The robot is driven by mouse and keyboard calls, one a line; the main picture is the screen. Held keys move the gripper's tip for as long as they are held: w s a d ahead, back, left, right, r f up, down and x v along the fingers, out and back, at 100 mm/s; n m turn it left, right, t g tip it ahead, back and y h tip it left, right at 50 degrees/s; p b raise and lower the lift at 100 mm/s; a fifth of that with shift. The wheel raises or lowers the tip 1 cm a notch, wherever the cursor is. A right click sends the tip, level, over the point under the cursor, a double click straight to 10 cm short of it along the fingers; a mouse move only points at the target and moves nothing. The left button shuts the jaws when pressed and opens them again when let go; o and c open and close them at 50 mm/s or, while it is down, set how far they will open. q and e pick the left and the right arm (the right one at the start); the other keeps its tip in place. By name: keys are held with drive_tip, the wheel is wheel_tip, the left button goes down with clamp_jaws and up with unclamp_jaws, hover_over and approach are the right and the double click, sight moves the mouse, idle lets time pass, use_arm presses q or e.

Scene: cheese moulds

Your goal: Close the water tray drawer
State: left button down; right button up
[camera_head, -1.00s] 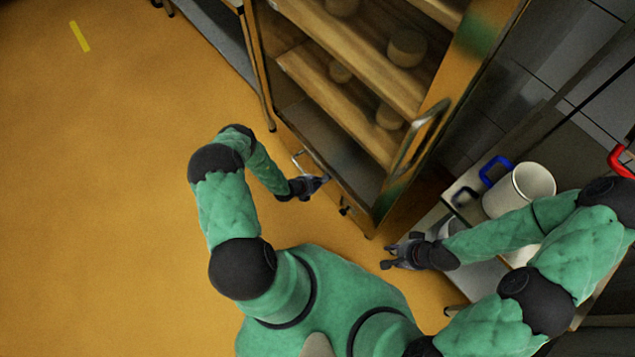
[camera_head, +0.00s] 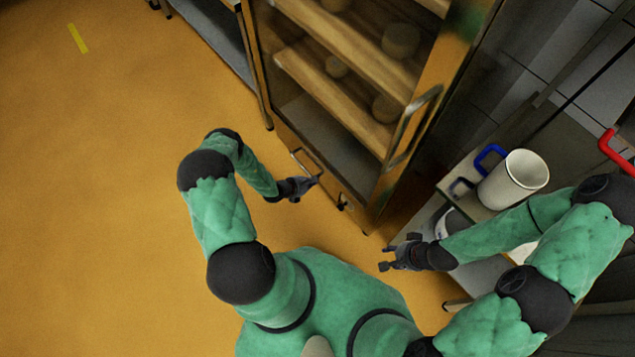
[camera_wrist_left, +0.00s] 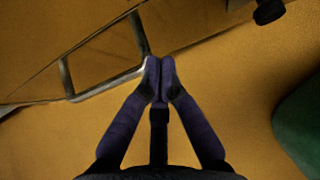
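The water tray drawer (camera_head: 324,180) appears to be the low front panel at the bottom of the wooden cabinet, below the glass. Its metal bar handle (camera_head: 304,161) stands out from the front; how far the drawer is out is hard to tell. My left gripper (camera_head: 317,179) is at the drawer front, by the right end of the handle. In the left wrist view, its two fingertips (camera_wrist_left: 159,66) are together, right beside the handle's (camera_wrist_left: 108,84) near corner, with no object visible between them. My right gripper (camera_head: 383,258) has its fingers apart and is empty, in front of the trolley.
The tall glass-fronted cabinet (camera_head: 262,68) holds round cheeses (camera_head: 400,40) on wooden shelves. A small dark knob (camera_head: 342,203) is right of my left gripper. The trolley at right carries a white container (camera_head: 513,180) and a blue handle (camera_head: 488,158).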

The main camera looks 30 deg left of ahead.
use_arm(q)
drive_tip(key=p+v, duration=0.3)
drive_tip(key=v, duration=0.6)
drive_tip(key=shift+r, duration=0.15)
drive_tip(key=s+d+r+m+g+h, duration=0.2)
drive_tip(key=s+d+r+m+g, duration=0.25)
drive_tip(key=d+m, duration=0.3)
drive_tip(key=s+d+r+m+g+h, duration=0.1)
drive_tip(key=s+d+r+m+g, duration=0.2)
drive_tip(key=s+d+m+g, duration=0.45)
drive_tip(key=d+r+m+t+y, duration=0.2)
drive_tip(key=d+r+m, duration=0.4)
drive_tip(key=r+m, duration=0.4)
drive_tip(key=m+t, duration=0.1)
drive_tip(key=m, duration=0.3)
drive_tip(key=shift+r+t+y, duration=0.3)
drive_tip(key=shift+r+y, duration=0.1)
